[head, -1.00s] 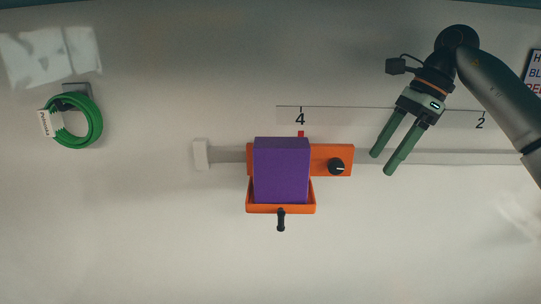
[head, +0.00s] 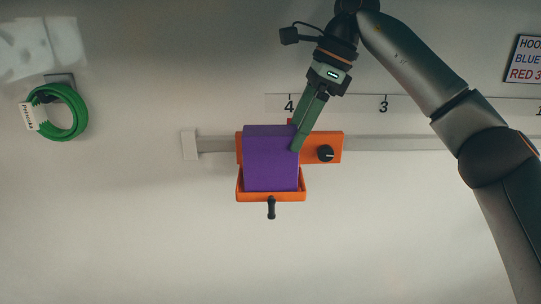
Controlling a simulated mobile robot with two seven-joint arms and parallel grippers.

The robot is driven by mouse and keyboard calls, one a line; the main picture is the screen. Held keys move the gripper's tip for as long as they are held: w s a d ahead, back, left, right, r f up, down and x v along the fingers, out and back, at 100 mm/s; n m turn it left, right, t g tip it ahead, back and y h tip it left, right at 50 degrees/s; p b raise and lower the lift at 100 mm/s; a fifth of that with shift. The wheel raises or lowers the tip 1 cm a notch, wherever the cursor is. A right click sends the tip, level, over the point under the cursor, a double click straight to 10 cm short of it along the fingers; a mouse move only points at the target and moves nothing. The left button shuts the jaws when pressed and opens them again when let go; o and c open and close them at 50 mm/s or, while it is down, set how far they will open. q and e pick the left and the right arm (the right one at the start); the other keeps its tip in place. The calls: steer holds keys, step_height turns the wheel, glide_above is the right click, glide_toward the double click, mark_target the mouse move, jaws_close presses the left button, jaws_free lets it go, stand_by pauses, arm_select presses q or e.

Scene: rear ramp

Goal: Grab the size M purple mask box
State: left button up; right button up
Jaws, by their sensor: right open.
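A plain purple box (head: 270,160) stands in an orange holder (head: 271,197) on the wall rail in the head view. No size letter shows on the face I see. My right gripper (head: 297,145) comes down from above, with its green fingers at the box's upper right edge. The fingers overlap one another in this view, and one tip covers a bit of the box's right edge. I cannot tell whether they touch it. The right gripper is open and holds nothing that I can see. My left gripper is not in view.
A pale rail (head: 390,143) with a numbered scale runs behind the holder. The holder has a black knob (head: 325,153) at the right and a black handle (head: 271,209) below. A green coil (head: 68,112) hangs at the left. A sign (head: 524,60) is at upper right.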

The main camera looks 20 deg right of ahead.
mark_target(281, 130)
steer(key=a, duration=0.1)
steer(key=w+a, duration=0.1)
steer(key=a, duration=0.1)
steer(key=shift+p+x, duration=0.3)
steer(key=shift+x, duration=2.15)
steer(key=c, duration=1.1)
steer(key=shift+c, duration=0.2)
